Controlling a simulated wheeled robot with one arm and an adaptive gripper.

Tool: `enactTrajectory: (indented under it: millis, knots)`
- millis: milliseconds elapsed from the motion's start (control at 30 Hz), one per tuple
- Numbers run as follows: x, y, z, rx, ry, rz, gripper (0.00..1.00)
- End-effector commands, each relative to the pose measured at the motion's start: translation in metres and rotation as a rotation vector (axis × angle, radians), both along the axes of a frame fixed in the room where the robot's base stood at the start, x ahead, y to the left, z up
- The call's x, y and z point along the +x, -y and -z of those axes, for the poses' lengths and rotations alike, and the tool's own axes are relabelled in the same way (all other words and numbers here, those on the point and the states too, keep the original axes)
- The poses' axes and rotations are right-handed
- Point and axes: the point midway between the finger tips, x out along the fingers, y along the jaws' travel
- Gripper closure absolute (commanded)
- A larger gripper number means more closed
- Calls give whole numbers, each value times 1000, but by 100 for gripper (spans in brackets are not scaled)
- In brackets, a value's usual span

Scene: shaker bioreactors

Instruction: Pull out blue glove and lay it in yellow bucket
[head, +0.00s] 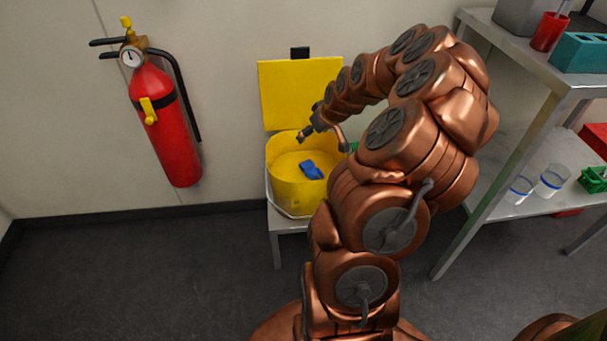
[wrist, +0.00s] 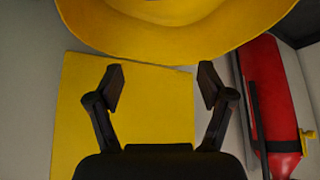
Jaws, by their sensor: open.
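The yellow bucket (head: 283,185) stands on a small metal stand in the head view, with its square yellow lid (head: 300,90) raised upright against the wall behind it. The blue glove (head: 312,170) lies inside the bucket, on its yellow bottom. My gripper (head: 302,134) is at the bucket's far rim, near the lid. In the wrist view my gripper (wrist: 160,85) is open with nothing between its fingers. The bucket's rim (wrist: 180,48) and the lid (wrist: 130,115) also show there. The glove is out of the wrist view.
A red fire extinguisher (head: 163,120) hangs on the wall left of the bucket. A metal shelf (head: 525,65) stands at the right, with a red cup (head: 549,32), a teal box (head: 582,53) and beakers (head: 552,180). The floor (head: 130,270) at the left is clear.

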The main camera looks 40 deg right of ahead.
Motion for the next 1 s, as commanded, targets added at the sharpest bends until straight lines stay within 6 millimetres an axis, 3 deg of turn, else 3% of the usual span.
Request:
enactTrajectory:
  millis: [467, 1000]
  knots:
    - [-7, -1, -12, -1, 2, 1, 20]
    - [-47, -7, -76, -2, 3, 2, 20]
